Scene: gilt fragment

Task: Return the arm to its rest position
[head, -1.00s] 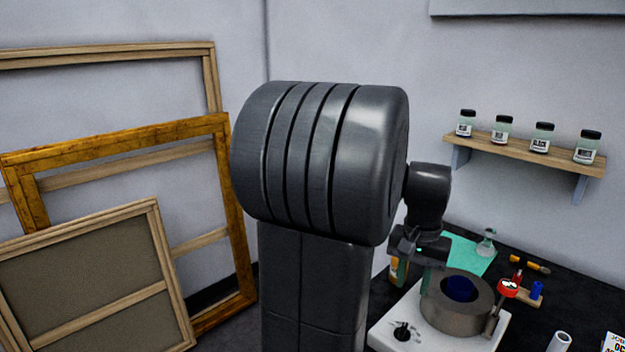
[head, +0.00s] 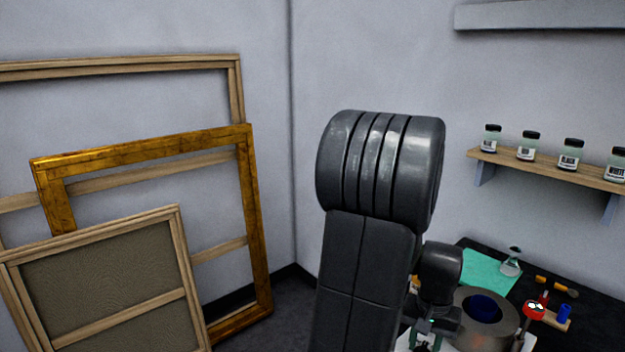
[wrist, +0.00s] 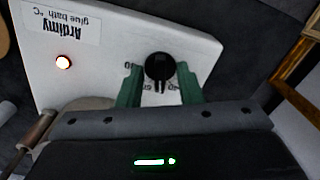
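My gripper (head: 432,344) is low at the front left of the glue bath in the head view. In the wrist view its two green fingers (wrist: 158,72) are apart, with a black dial knob (wrist: 160,67) showing between their tips. Gaps show on both sides of the knob; contact cannot be made out. The knob is on the white glue bath panel (wrist: 110,45), which has a lit red lamp (wrist: 63,62) and a label. My dark arm (head: 375,180) rises in the middle of the head view, bent at the top.
The glue bath's grey pot (head: 487,325) holds something blue. A red-topped gauge (head: 535,310), a glass flask (head: 511,262) and a green mat (head: 485,268) are close by. A shelf (head: 550,168) bears several jars. Frames (head: 255,215) lean at the left wall.

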